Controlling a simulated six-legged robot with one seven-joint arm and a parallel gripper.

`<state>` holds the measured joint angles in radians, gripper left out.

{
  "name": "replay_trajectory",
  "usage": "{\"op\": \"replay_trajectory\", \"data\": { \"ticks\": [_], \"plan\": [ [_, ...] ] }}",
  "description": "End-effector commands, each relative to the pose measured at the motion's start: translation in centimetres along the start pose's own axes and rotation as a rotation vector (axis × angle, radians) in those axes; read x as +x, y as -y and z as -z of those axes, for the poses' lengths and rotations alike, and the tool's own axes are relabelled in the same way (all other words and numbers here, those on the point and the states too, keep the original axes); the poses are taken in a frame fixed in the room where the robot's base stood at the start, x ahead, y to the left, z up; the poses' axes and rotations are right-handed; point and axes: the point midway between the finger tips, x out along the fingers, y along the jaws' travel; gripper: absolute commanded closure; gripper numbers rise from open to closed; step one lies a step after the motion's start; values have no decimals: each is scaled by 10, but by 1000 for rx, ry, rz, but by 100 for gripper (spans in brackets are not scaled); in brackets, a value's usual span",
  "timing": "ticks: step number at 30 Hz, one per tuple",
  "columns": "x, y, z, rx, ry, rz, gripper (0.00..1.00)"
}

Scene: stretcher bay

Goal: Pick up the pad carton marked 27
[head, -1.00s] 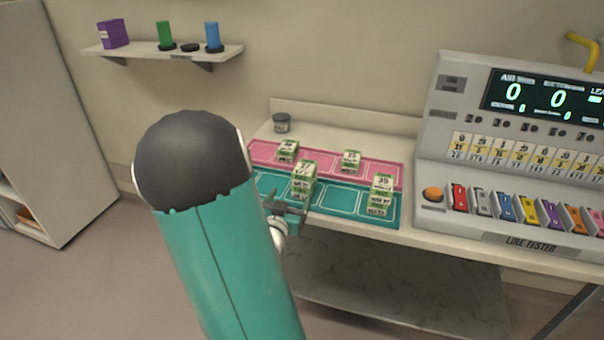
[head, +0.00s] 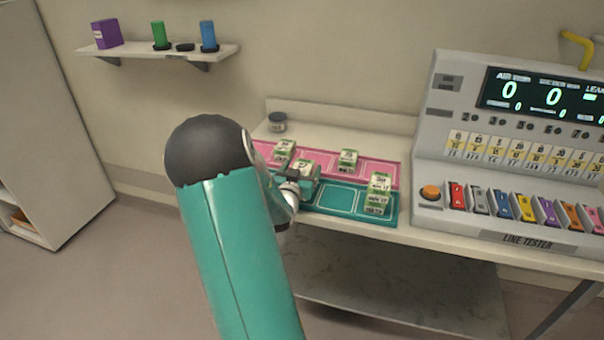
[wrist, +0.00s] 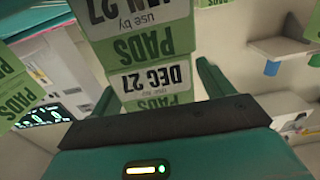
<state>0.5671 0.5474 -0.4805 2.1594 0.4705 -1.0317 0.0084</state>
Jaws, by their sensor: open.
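A short stack of green and white pad cartons stands in the teal row of the mat. Its top carton (head: 305,164) showed a 27 a second ago; its number is now unclear in the head view. My gripper (head: 297,181) is at the near left side of this stack and hides its lower part. In the wrist view my gripper (wrist: 157,88) is open, with green-and-white cartons between and beyond its fingers. One carton face (wrist: 152,84) reads "DEC 27" and "PADS"; another (wrist: 140,25) reads "27 use by". I cannot tell whether either finger touches them.
Another carton stack (head: 379,193) stands at the right of the teal row (head: 338,200). Two cartons, one left (head: 285,148) and one right (head: 348,159), sit on the pink row (head: 320,166). A line tester (head: 520,160) stands to the right. A dark jar (head: 277,122) is behind.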

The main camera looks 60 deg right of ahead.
Motion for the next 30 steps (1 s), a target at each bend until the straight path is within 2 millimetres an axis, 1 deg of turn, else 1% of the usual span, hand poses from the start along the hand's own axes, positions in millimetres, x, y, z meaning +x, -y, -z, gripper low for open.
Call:
{"op": "replay_trajectory", "data": {
  "ticks": [1, 3, 9, 14, 15, 17, 18, 26, 30],
  "plan": [
    [5, -1, 0, 0, 0, -1, 20],
    [8, 0, 0, 0, 0, 0, 20],
    [8, 0, 0, 0, 0, 0, 20],
    [8, 0, 0, 0, 0, 0, 51],
    [8, 0, 0, 0, 0, 0, 59],
    [8, 0, 0, 0, 0, 0, 71],
    [8, 0, 0, 1, -1, 0, 74],
    [8, 0, 2, 1, -2, 0, 74],
    [8, 0, 10, 2, -3, -1, 74]
  ]
}}
